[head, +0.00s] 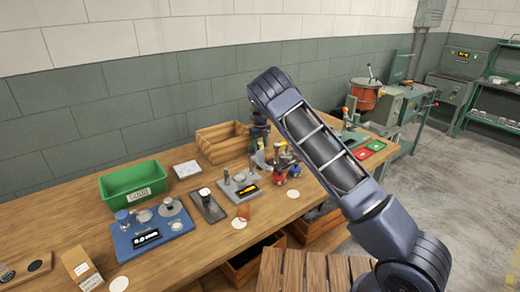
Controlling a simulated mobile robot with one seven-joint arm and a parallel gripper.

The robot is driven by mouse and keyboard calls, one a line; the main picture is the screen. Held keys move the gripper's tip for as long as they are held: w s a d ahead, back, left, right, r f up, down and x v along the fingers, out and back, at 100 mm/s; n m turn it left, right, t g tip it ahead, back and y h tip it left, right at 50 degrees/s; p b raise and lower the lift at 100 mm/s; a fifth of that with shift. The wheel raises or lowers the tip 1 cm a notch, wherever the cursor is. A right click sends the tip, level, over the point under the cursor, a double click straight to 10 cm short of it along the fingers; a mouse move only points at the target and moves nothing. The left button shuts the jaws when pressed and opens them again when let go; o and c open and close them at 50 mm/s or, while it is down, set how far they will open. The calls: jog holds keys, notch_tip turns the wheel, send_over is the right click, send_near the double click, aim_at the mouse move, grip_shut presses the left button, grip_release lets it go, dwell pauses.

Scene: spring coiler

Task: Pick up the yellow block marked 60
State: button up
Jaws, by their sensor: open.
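My arm reaches in from the lower right, bends at the top and points down over the wooden bench. My gripper (266,158) is small at its end, above or among small items behind the grey device. Its jaws are open, and I see nothing held between them. I cannot make out a block marked 60. Small yellow and red items (280,162) stand close by the gripper, too small to read. Whether the gripper touches any of them I cannot tell.

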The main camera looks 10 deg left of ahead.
jog(key=shift+f, duration=0.75)
jog(key=c, duration=1)
jog(key=shift+c, duration=0.2)
